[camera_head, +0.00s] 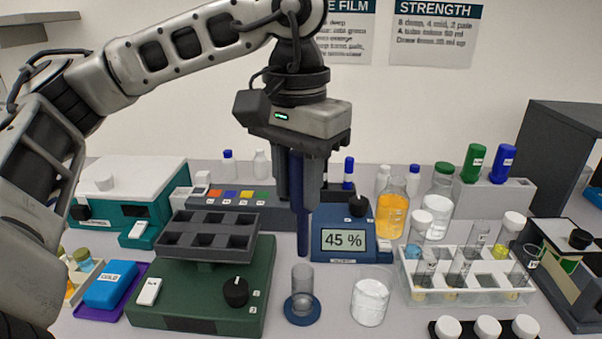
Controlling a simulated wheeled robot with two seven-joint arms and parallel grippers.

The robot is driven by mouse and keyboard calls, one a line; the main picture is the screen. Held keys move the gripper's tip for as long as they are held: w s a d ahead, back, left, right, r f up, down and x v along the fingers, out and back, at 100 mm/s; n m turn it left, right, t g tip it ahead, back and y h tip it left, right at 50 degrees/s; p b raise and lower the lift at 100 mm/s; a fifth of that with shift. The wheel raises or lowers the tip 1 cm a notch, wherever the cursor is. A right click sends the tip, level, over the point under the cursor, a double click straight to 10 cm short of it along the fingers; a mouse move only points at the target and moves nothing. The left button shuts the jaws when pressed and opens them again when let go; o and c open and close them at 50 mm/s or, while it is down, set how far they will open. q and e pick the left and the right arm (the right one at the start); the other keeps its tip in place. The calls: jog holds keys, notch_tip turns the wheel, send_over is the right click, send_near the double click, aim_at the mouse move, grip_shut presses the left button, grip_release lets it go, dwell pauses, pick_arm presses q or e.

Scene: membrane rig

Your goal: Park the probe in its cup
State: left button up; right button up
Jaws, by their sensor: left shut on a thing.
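My left gripper (300,175) is in the middle of the camera_head view, pointing down. It is shut on the dark blue probe (303,220), which hangs upright below the fingers. A clear cup (302,280) on a round blue base stands on the bench below the probe. The probe's tip is above the cup's rim and looks apart from it. Behind the probe is a blue meter (345,225) whose screen reads 45 %. My right gripper is not in view.
A green shaker (195,315) with a grey rack stands left of the cup. A beaker of white stuff (370,302) stands close on its right. Further right are a white tube rack (465,292) and an orange bottle (392,210).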

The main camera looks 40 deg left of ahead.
aim_at(297, 211)
pick_arm(q)
notch_tip(297, 211, down, 2)
jog(key=shift+f+b, duration=0.1)
jog(key=shift+b, duration=0.5)
jog(key=shift+f+b, duration=0.5)
jog(key=shift+f, duration=0.1)
jog(key=shift+f+b, duration=0.8)
jog(key=shift+f, duration=0.1)
notch_tip(297, 211, down, 6)
jog(key=b, duration=0.5)
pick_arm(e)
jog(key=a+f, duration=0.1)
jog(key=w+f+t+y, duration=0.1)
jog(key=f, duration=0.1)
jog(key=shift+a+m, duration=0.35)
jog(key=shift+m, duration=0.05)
pick_arm(q)
jog(key=shift+f, duration=0.1)
